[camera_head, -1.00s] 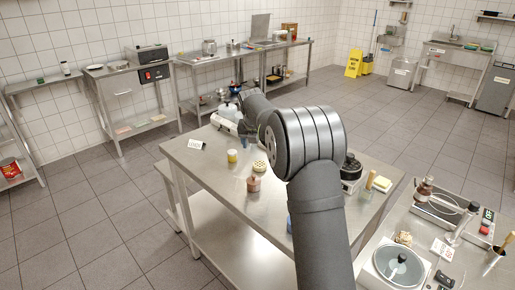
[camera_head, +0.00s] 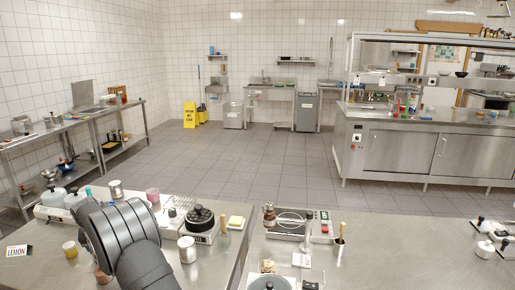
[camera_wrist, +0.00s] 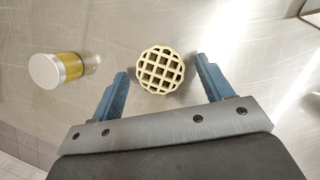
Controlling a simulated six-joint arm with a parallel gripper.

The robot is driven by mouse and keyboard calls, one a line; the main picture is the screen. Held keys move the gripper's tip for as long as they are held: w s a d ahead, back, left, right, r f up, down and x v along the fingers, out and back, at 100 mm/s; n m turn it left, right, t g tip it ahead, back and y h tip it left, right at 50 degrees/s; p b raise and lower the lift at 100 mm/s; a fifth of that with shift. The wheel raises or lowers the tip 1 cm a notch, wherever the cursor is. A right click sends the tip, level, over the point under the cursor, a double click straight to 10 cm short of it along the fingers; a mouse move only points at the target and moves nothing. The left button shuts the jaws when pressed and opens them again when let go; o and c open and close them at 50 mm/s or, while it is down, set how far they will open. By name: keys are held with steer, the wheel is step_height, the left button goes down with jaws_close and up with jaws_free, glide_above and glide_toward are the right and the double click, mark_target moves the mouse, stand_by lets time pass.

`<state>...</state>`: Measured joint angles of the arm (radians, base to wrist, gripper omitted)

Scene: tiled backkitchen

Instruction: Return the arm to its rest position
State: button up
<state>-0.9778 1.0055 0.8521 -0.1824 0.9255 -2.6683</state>
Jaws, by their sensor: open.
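My gripper (camera_wrist: 161,76) is open in the wrist view, its two blue fingers spread apart. A round cream thing with a lattice top (camera_wrist: 160,70) shows between the fingertips, with a gap on either side; its height below them is hard to tell. In the head view my arm (camera_head: 127,246) reaches over the steel table at the lower left, and it hides my gripper and the lattice-topped thing.
A jar with yellow contents (camera_wrist: 70,69) is left of the fingers; it shows beside my arm in the head view (camera_head: 70,249). The floor (camera_head: 250,160) beyond is clear.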

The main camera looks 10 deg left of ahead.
steer(key=shift+r, duration=1.85)
